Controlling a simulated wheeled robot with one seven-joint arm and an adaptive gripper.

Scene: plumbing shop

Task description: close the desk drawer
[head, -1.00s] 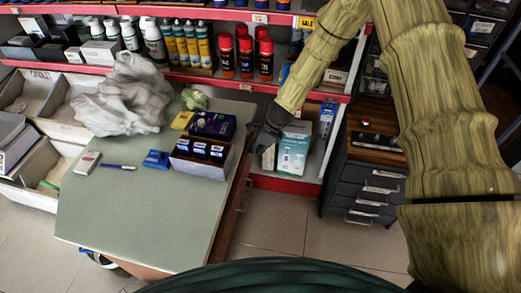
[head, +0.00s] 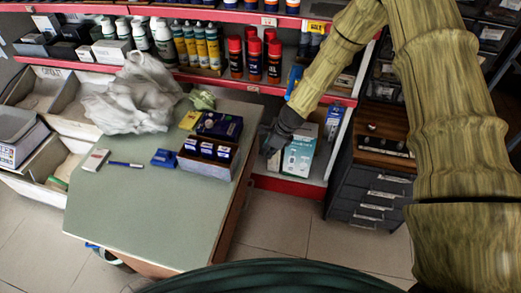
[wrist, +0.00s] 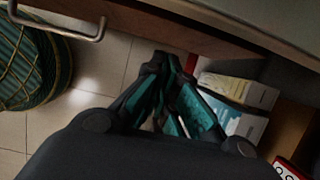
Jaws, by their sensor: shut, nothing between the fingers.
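The desk (head: 125,215) has a grey-green top and brown wooden sides. Its drawer front (head: 238,200) shows as a narrow brown strip along the desk's right side. In the wrist view the wooden drawer front (wrist: 150,14) runs across the top, with a metal bar handle (wrist: 62,30) at upper left. I cannot tell how far the drawer stands out. My gripper (head: 270,146) is beside the desk's far right corner, shut and empty. In the wrist view its fingers (wrist: 172,62) are together close to the drawer front's lower edge; contact is unclear.
A box of blue packets (head: 207,160), a blue-yellow box, a pen and a crumpled grey bag (head: 135,98) lie on the desk. Red-edged shelves (head: 290,187) stand behind my gripper. A grey drawer cabinet (head: 370,190) stands at right. Tiled floor (head: 285,235) is clear between.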

